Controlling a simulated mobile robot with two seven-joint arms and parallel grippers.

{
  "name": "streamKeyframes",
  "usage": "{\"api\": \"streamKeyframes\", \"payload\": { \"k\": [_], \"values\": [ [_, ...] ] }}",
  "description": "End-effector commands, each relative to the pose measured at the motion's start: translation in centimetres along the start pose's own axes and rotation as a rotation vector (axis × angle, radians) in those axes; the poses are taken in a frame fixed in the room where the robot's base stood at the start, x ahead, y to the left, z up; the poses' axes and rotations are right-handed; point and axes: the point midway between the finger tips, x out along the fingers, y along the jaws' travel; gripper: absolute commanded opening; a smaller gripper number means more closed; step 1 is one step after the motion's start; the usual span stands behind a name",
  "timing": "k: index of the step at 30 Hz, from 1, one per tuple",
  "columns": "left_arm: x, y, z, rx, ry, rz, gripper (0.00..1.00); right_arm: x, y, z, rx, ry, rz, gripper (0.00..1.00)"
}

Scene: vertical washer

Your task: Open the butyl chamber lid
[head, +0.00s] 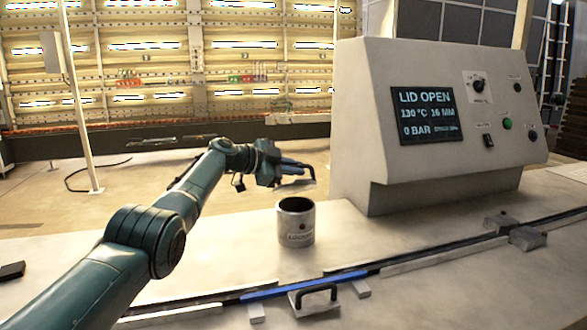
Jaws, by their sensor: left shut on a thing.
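My left gripper (297,168) reaches in from the left above the bench. It is shut on a thin, grey, lid-like piece (297,187), seen nearly edge-on. The piece is above the round metal chamber (296,232) and apart from it. The chamber stands upright on the bench with its dark mouth uncovered and a label on its front. The display (427,115) on the control console reads "LID OPEN", "130 °C", "16 MM" and "0 BAR". My right gripper is not in view.
The control console (360,100) stands behind and to the right of the chamber. A rail with a blue strip (305,285) crosses the bench in front. A plate with a black handle (314,301) and a grey block (527,238) lie along it.

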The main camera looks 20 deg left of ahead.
Motion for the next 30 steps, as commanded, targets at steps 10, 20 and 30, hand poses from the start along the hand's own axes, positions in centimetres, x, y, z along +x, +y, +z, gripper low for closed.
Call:
{"api": "streamKeyframes", "payload": {
  "k": [10,20,30],
  "values": [
    [-0.05,-0.04,0.16,-0.001,-0.004,-0.003,0.18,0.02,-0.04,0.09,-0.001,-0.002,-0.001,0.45],
    [-0.04,0.0,0.18,-0.002,-0.003,-0.001,0.33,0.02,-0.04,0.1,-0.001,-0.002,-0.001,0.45],
    [-0.94,-0.14,0.46,0.0,-0.001,-0.005,0.33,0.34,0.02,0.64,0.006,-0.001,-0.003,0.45]
  ]
}}
